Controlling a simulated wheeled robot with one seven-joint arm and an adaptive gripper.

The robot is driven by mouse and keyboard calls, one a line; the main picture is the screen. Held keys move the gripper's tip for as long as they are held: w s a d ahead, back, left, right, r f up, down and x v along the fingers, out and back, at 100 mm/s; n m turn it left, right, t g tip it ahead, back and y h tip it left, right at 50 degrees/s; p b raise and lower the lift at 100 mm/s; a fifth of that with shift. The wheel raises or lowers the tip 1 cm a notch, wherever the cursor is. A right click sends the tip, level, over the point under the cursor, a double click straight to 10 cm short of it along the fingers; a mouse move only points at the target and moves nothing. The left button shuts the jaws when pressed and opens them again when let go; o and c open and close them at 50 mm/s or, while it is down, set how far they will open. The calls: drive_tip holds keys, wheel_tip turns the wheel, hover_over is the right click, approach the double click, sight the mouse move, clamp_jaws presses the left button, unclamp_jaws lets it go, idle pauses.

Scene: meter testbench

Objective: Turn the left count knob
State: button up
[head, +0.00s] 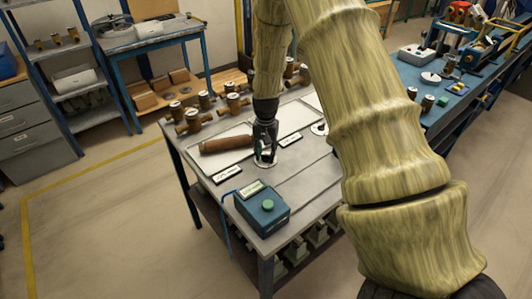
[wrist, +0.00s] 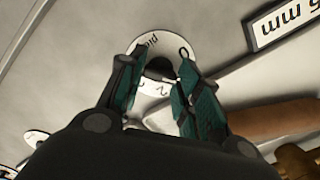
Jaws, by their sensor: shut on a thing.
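The left count knob is a small dark knob (wrist: 160,68) at the centre of a white dial plate (wrist: 178,40) with black marks. In the head view the dial plate (head: 264,164) lies on the grey bench under my gripper (head: 265,148). In the wrist view my gripper (wrist: 158,92) points down, with its green-padded fingers on either side of the knob and shut on it. The fingers and the gripper body hide part of the knob and dial. A second dial (head: 319,128) lies farther right and back, partly behind my arm.
A brown cylinder (head: 226,145) lies left of my gripper. White label plates (head: 227,174) lie near the dials. A blue box with a green button (head: 262,208) stands at the bench's front. Several brass meters (head: 188,121) stand along the back edge.

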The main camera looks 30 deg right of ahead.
drive_tip(key=shift+w+m, duration=0.1)
drive_tip(key=shift+m, duration=0.5)
drive_tip(key=shift+r+m, duration=0.1)
drive_tip(key=shift+m, duration=0.2)
drive_tip(key=o, duration=1)
